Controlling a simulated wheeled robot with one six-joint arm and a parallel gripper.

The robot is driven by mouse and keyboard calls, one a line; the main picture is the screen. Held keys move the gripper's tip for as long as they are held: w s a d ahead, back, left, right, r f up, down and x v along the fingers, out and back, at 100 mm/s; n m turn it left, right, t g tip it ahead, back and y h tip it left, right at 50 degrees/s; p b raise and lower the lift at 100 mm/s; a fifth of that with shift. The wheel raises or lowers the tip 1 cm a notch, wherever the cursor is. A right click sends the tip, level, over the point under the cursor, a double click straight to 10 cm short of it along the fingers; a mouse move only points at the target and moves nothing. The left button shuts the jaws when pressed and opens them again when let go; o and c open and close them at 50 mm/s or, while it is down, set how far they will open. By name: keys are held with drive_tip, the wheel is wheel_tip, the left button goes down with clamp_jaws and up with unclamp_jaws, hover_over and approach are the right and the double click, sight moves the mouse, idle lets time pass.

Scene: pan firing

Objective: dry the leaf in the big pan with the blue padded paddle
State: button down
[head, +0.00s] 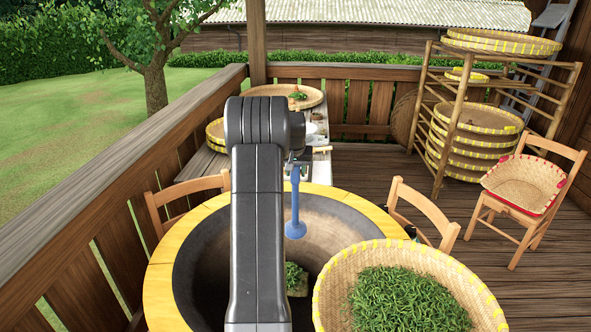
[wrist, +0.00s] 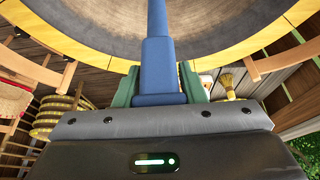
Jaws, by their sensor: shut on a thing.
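My gripper (head: 298,160) is shut on the handle of the blue padded paddle (head: 295,229), which hangs down with its pad over the big pan. In the wrist view the blue handle (wrist: 158,62) runs between the green fingers, and the pad is out of sight. The big pan (head: 190,262) has a dark bowl and a wide yellow rim. A small patch of green leaf (head: 293,275) shows low in the pan beside my arm, which hides part of it. The pad appears apart from this leaf. The pan wall and rim (wrist: 285,25) also show in the wrist view.
A round basket (head: 335,270) heaped with green leaves (head: 410,300) covers the pan's front right. Wooden chairs (head: 425,207) stand around the pan. A table with a tray (head: 310,97) stands behind. A rack of baskets (head: 470,135) and a wooden railing (head: 120,150) flank the deck.

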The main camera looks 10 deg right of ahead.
sight(296, 217)
wheel_tip(296, 217, down, 20)
drive_tip(key=b, duration=1.2)
drive_tip(key=s+a+b, duration=0.3)
drive_tip(key=a+b, duration=0.2)
drive_tip(key=a, duration=0.8)
drive_tip(key=s+b, duration=0.2)
drive_tip(key=s, duration=0.3)
drive_tip(key=w+d+p, duration=0.3)
drive_tip(key=d+p, duration=0.2)
drive_tip(key=d, duration=1.2)
drive_tip(key=s+a+b, duration=0.2)
drive_tip(key=s+b, duration=0.1)
drive_tip(key=s, duration=0.3)
drive_tip(key=s+a+b, duration=0.3)
drive_tip(key=a, duration=0.9)
wheel_tip(296, 217, up, 22)
drive_tip(key=p, duration=1.5)
drive_tip(key=shift+w+a, duration=0.2)
drive_tip(key=shift+f, duration=0.1)
